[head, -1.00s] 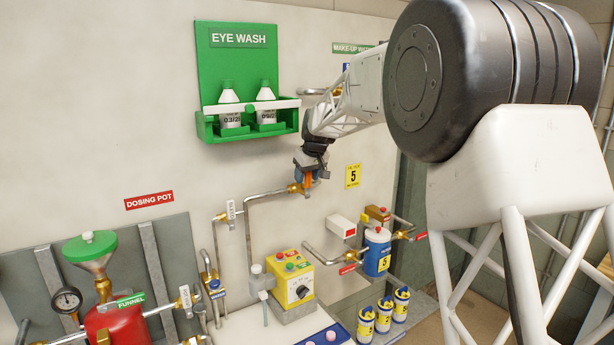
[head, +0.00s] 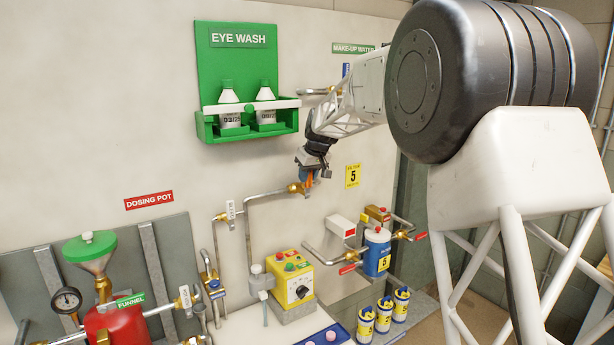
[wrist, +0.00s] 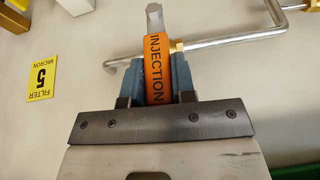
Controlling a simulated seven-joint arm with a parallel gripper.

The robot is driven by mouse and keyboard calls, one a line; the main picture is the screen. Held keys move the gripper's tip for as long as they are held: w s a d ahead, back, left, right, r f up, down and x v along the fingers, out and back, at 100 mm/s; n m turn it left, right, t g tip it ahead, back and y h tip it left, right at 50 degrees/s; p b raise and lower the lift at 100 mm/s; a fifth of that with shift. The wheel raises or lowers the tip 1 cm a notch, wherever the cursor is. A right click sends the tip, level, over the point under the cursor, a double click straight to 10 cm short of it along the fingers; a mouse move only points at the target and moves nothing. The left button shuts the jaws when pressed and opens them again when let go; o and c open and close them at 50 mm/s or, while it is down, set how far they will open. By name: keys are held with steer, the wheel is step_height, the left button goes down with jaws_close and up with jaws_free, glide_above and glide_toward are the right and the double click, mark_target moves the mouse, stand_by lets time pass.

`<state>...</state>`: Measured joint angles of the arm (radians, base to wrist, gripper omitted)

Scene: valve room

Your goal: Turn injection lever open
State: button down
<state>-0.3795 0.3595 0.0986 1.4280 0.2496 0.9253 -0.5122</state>
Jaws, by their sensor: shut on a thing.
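The injection lever (wrist: 157,72) has an orange sleeve with the black word INJECTION, and a bare metal end sticks out past it. It sits on a brass valve (head: 296,188) in a bent metal pipe on the wall. My gripper (wrist: 157,85) is shut on the lever, with a blue-grey finger on each side of the orange sleeve. In the head view my gripper (head: 308,176) is at the valve, below the eye wash shelf, and its fingers partly hide the lever. The valve body is mostly hidden behind the lever in the wrist view.
The green eye wash shelf (head: 248,124) with two bottles is up and left of my gripper. A yellow control box (head: 291,286), a blue filter housing (head: 376,252) and red-handled valves are below. A yellow filter sign (head: 352,176) is close on the right.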

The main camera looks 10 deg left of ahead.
steer(key=w+d+f+m+g+y, duration=0.4)
steer(key=f+g+y, duration=0.3)
steer(key=g+y, duration=0.3)
steer(key=shift+w+d+y, duration=0.3)
steer(key=shift+w+y, duration=0.05)
steer(key=shift+y, duration=1.25)
steer(key=shift+f, duration=0.1)
steer(key=c, duration=0.9)
jaws_free()
steer(key=shift+c, duration=0.2)
steer(key=shift+d, duration=0.15)
steer(key=v, duration=0.7)
steer(key=shift+d, duration=0.25)
steer(key=shift+w, duration=0.1)
